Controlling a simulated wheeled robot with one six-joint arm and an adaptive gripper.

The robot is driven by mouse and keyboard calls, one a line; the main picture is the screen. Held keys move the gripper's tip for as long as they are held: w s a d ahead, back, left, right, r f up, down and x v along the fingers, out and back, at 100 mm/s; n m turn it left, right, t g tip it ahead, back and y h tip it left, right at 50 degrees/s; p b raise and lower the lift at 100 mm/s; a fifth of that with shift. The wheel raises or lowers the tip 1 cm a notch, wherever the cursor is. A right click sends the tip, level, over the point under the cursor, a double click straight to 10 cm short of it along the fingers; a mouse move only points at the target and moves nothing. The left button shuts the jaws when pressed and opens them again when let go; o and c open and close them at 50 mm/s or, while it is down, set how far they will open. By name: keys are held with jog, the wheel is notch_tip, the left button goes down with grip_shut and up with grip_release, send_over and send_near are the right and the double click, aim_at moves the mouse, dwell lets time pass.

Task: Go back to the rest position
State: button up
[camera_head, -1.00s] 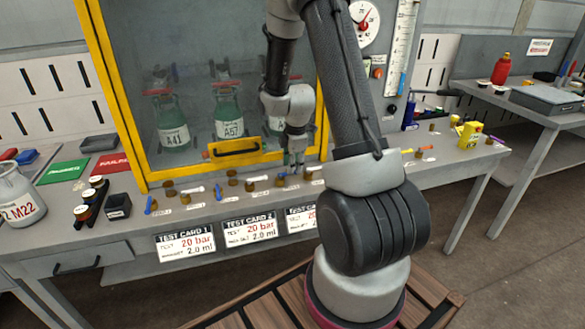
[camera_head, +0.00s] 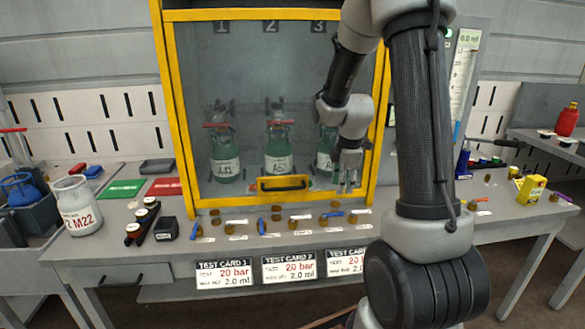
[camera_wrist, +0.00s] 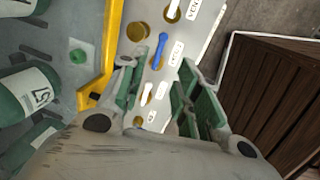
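My gripper (camera_head: 347,184) hangs in front of the lower right part of the yellow-framed cabinet (camera_head: 181,120), fingers pointing down. In the wrist view my gripper (camera_wrist: 158,66) has its two green-padded fingers spread apart, with nothing between them. Below them lies the bench strip with brass fittings and a blue lever (camera_wrist: 159,50). My arm runs from the lower right up and over to the gripper, hiding part of the cabinet's right side.
Green bottles (camera_head: 278,160) stand behind the cabinet glass. A handle (camera_head: 284,184), fittings and test cards (camera_head: 289,267) line the front. A white can (camera_head: 77,207) stands left, a yellow box (camera_head: 531,188) right. A brown slatted surface (camera_wrist: 275,95) is at right in the wrist view.

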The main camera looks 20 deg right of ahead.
jog(key=s+a+r+m+t, duration=0.1)
jog(key=s+a+r+m, duration=0.4)
jog(key=s, duration=0.7)
jog(key=s+a+r+m+t, duration=0.1)
jog(key=s+a+r+m, duration=0.4)
jog(key=s+r+m, duration=0.5)
jog(key=shift+s+r+y, duration=0.3)
jog(key=shift+s+r, duration=0.6)
jog(key=shift+r, duration=0.6)
